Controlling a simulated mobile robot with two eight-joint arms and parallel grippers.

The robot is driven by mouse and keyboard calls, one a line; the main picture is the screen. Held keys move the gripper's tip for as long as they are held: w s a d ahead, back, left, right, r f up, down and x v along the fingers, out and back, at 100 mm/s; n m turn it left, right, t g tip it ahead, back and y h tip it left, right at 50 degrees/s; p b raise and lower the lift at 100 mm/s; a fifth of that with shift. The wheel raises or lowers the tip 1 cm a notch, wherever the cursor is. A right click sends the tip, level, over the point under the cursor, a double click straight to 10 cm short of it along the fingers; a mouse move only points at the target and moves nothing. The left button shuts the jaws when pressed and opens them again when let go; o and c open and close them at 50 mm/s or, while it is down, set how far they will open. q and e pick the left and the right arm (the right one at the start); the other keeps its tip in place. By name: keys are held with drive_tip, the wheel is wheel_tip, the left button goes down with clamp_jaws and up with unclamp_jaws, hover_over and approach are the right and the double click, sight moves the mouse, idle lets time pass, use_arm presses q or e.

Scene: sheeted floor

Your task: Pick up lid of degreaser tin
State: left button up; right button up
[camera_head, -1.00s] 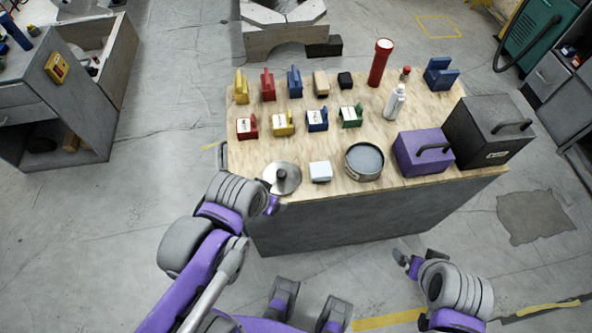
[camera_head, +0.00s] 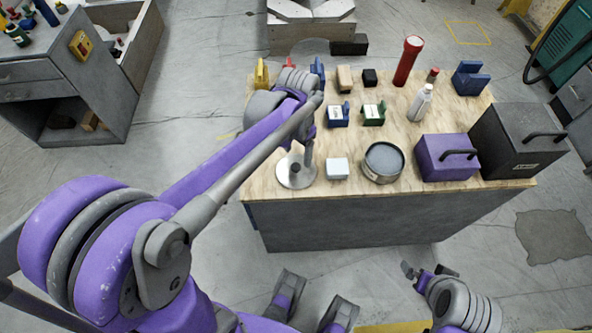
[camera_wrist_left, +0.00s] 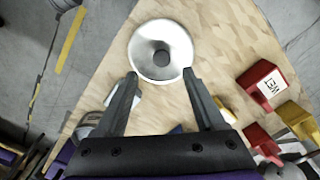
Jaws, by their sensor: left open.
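The lid (camera_head: 291,180) is a round silver disc with a dark knob, lying flat near the table's front left. It also shows in the left wrist view (camera_wrist_left: 145,38), knob up. My left gripper (camera_head: 307,150) is above the lid, partly covering it in the head view. In the left wrist view the gripper (camera_wrist_left: 160,73) is open and empty, with its fingertips either side of and just short of the knob. The tin (camera_head: 383,177) is a round, open-looking grey can to the right, beyond a small white block. My right gripper (camera_head: 428,272) hangs low in front of the table.
The white block (camera_head: 337,169) sits between lid and tin. Coloured holders, including a blue one (camera_head: 338,115) and a green one (camera_head: 374,114), stand behind; my arm hides others. A purple box (camera_head: 446,157) and a black box (camera_head: 518,142) fill the right end of the table (camera_head: 260,186).

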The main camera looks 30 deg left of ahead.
sight(296, 166)
use_arm(q)
wheel_tip(296, 166, down, 6)
drive_tip(key=shift+s+a+f+b, duration=0.1)
drive_tip(key=shift+a+b, duration=0.05)
drive_tip(key=shift+b, duration=0.4)
clamp_jaws()
